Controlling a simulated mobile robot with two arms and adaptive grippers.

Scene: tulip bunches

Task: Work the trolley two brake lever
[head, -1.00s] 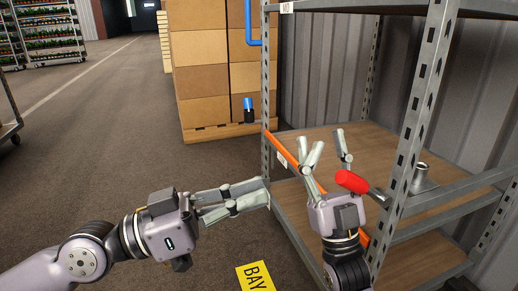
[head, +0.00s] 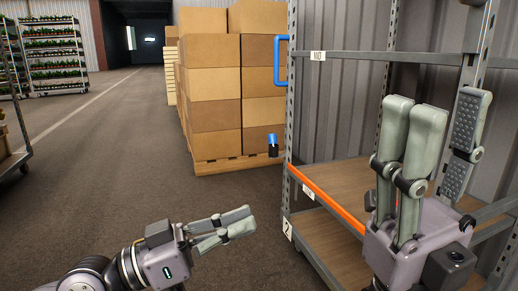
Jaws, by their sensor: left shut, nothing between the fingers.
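The trolley marked 2 is the grey metal rack at the right; its number plate (head: 288,229) is on the near left post (head: 291,130). No red-handled lever shows now; my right gripper and arm cover much of that side. A short blue-capped black piece (head: 272,146) shows just left of the post; I cannot tell if it is fixed to it. My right gripper (head: 440,115) is large in front of the trolley, fingers up and spread apart, with nothing seen between them. My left gripper (head: 252,222) is shut and empty, left of the post, over the floor.
A blue handle (head: 280,62) stands out from the post. An orange edge strip (head: 328,200) runs along the wooden shelf (head: 340,180). Stacked cartons (head: 215,100) stand on a pallet behind. A plant rack (head: 55,55) is far left.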

